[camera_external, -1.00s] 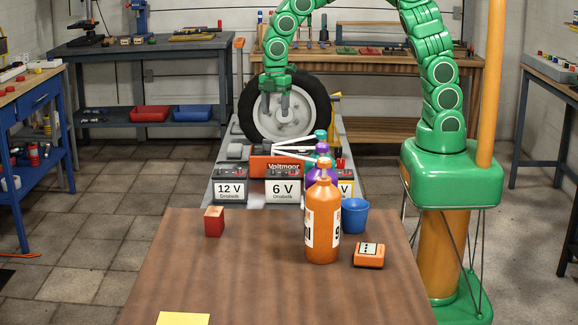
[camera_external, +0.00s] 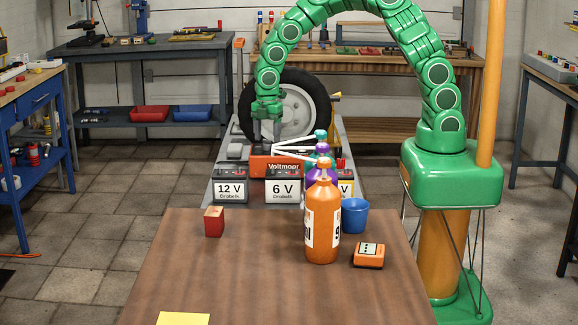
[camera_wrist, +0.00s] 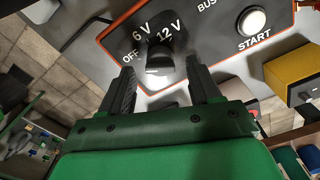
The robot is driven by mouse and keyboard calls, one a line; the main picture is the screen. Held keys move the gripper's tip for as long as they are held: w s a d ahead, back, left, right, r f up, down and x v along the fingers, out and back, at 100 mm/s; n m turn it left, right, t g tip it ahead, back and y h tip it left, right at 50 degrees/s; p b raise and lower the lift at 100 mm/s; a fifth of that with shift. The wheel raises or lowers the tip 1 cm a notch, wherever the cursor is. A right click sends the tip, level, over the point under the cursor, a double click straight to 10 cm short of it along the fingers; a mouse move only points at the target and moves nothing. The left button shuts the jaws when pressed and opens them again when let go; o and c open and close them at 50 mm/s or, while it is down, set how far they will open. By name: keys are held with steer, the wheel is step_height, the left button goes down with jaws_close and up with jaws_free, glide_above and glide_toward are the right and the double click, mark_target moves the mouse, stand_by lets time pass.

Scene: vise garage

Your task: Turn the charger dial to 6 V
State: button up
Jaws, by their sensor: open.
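The charger (camera_external: 262,164) is an orange box marked Voltmoor, standing behind the batteries in the external view. In the wrist view its grey panel (camera_wrist: 200,22) carries OFF, 6 V and 12 V marks around a dark dial (camera_wrist: 158,62). I cannot tell clearly which mark the dial points to. My gripper (camera_external: 266,130) is pointed down just above the charger. In the wrist view my gripper (camera_wrist: 160,88) has its two dark fingers apart, one on each side of the dial, with a gap. Whether either finger touches it is not clear.
Batteries labelled 12 V (camera_external: 230,190) and 6 V (camera_external: 283,188) stand in front of the charger. A wheel (camera_external: 300,108) is behind it. An orange bottle (camera_external: 322,222) and blue cup (camera_external: 355,216) stand to the right. A START button (camera_wrist: 252,20) is beside the dial.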

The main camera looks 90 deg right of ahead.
steer(key=shift+f, duration=1.15)
steer(key=c, duration=1)
steer(key=shift+c, duration=0.2)
steer(key=m, duration=1.1)
steer(key=shift+m, duration=0.4)
